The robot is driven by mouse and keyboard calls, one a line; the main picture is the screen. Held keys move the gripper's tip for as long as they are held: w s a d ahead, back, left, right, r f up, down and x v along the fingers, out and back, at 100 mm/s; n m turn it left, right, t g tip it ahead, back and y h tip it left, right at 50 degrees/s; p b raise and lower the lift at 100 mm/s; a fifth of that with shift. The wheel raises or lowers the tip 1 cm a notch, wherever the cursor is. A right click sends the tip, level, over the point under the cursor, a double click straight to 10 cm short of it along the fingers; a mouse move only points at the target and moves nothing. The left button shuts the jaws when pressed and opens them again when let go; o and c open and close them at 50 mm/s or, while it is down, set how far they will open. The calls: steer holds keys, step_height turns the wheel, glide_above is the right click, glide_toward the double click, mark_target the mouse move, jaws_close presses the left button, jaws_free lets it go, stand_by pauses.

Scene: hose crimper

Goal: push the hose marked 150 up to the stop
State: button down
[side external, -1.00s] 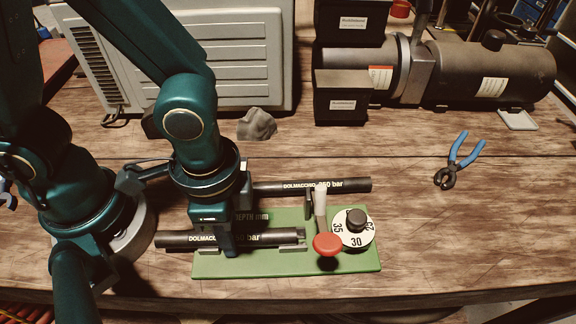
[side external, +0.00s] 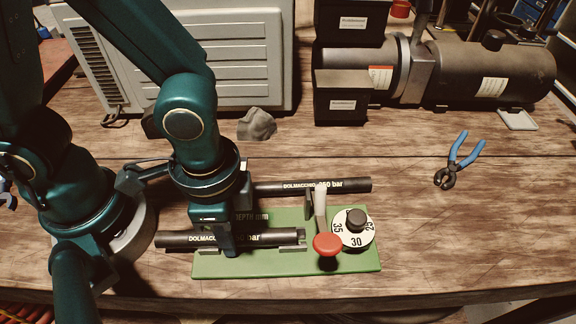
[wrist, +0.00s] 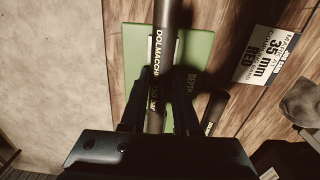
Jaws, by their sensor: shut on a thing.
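A black hose (side external: 275,236) with white lettering lies along the front of the green crimper base (side external: 340,263). My gripper is shut around the middle of this hose, which also runs between the fingers in the wrist view (wrist: 157,100). The hose's right end lies near the small grey rest, left of the red-knobbed lever (side external: 327,245). I cannot tell whether it touches a stop. A dial (side external: 352,230) reads 30 toward the front.
A second black hose (side external: 350,185), marked bar, lies behind the base. Blue-handled pliers (side external: 460,160) lie at the right. The table right of the base is clear.

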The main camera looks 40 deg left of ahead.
mark_target(264, 233)
steer(key=shift+w+d, duration=1.65)
steer(key=shift+w, duration=0.15)
stand_by(0.7)
stand_by(0.3)
jaws_free()
steer(key=shift+r, duration=0.1)
steer(key=shift+r, duration=4.4)
